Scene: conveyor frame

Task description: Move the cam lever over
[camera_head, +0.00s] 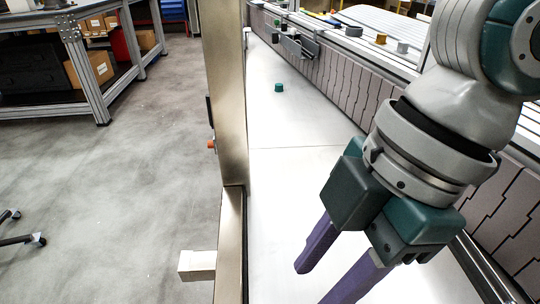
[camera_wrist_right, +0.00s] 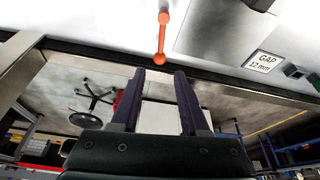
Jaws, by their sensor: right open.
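An orange lever (camera_wrist_right: 161,38) with a rounded knob at each end shows at the top middle of the right wrist view, against a pale panel. It looks like the cam lever. My right gripper (camera_wrist_right: 160,72) is open and empty. Its two purple fingers point toward the lever, whose lower knob appears just beyond the gap between the tips, apart from them. In the head view my right gripper (camera_head: 313,284) hangs over the pale conveyor bed at the lower right. The lever cannot be made out there. My left gripper is not in view.
A tall metal post (camera_head: 225,90) stands left of the bed, with a small orange knob (camera_head: 211,144) on its side. A small green cylinder (camera_head: 279,88) rests on the bed. A workbench (camera_head: 100,100) stands far left.

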